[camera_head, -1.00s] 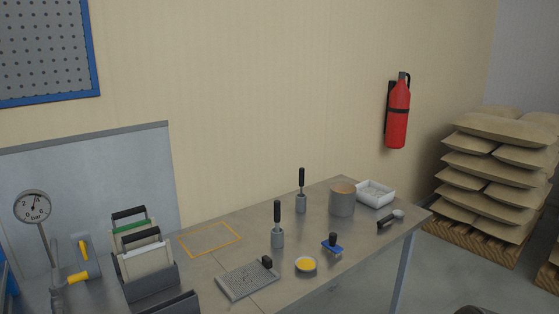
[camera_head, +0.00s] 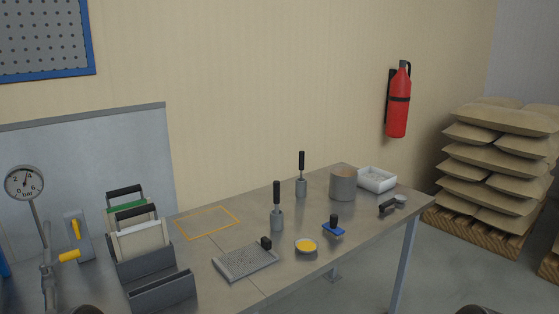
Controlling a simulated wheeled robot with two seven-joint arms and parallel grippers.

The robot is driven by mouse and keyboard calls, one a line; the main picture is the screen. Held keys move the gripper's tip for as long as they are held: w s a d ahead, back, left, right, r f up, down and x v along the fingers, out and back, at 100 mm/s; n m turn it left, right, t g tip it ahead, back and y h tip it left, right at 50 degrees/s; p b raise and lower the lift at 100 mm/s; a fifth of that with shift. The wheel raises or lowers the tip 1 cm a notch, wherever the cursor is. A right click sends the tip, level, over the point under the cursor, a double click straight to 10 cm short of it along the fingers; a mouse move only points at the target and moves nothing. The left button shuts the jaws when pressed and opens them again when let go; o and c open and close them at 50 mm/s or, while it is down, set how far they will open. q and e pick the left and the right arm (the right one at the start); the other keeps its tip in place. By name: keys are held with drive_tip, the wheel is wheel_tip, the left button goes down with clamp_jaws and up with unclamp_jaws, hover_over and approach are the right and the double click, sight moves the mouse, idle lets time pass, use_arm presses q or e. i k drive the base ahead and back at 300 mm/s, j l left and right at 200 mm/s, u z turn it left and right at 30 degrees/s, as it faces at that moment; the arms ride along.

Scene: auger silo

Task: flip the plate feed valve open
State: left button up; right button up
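At the left of the head view a grey upright plate (camera_head: 86,246) carries a yellow lever (camera_head: 75,230), which stands nearly upright. Just below it, a second yellow handle (camera_head: 69,256) sticks out sideways from grey pipework (camera_head: 48,275). A round pressure gauge (camera_head: 24,183) marked in bar stands on the pipe above. I cannot tell for sure which yellow handle is the plate feed valve.
A dark rack with framed panels (camera_head: 140,240) stands close right of the yellow handles.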

sight(68, 256)
drive_tip(key=u, duration=1.35)
